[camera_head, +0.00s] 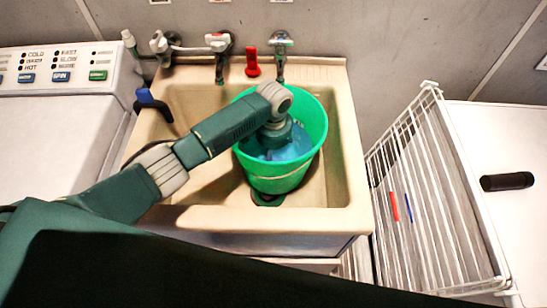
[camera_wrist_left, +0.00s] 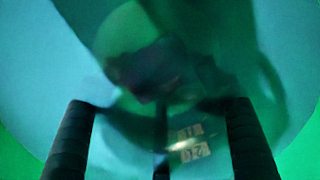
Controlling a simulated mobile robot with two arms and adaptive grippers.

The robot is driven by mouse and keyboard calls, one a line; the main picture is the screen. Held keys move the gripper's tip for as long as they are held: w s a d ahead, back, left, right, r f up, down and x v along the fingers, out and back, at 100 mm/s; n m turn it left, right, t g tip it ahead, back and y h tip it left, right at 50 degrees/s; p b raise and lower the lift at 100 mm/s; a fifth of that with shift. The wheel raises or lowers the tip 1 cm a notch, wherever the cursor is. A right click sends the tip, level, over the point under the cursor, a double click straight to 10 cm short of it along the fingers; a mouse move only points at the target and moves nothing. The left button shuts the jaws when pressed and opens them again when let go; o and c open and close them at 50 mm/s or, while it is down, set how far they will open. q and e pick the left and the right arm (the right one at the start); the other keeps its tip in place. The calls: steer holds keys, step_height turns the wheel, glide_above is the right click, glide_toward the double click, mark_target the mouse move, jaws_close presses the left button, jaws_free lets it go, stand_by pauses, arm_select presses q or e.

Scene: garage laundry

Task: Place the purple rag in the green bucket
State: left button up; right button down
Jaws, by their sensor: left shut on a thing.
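The green bucket (camera_head: 273,180) stands upright in the beige sink (camera_head: 345,150), with bluish water inside. My left arm reaches over the sink from the left, and its wrist points down into the bucket; the fingers are hidden in the head view. In the left wrist view my left gripper (camera_wrist_left: 160,102) shows dark fingers spread around a dim, murky dark purple patch, which looks like the purple rag (camera_wrist_left: 152,78). The rag's outline is blurred by bluish water or reflection. The gripper is shut on it, inside the bucket. The green bucket wall (camera_wrist_left: 305,155) shows at the corners.
Taps (camera_head: 220,45) and a red spray nozzle (camera_head: 252,62) line the back of the sink. A blue-and-black tool (camera_head: 150,103) hangs on its left rim. A washer (camera_head: 50,130) stands left. A white wire rack (camera_head: 430,190) and a dark cylinder (camera_head: 507,181) are at right.

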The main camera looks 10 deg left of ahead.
mark_target(274, 158)
arm_select(q)
steer(key=shift+f, duration=0.15)
steer(key=o, duration=1)
steer(key=shift+o, duration=0.8)
arm_select(e)
steer(key=shift+a, duration=0.35)
arm_select(q)
step_height(274, 158, up, 12)
steer(key=shift+r, duration=0.25)
arm_select(e)
steer(key=shift+d, duration=0.25)
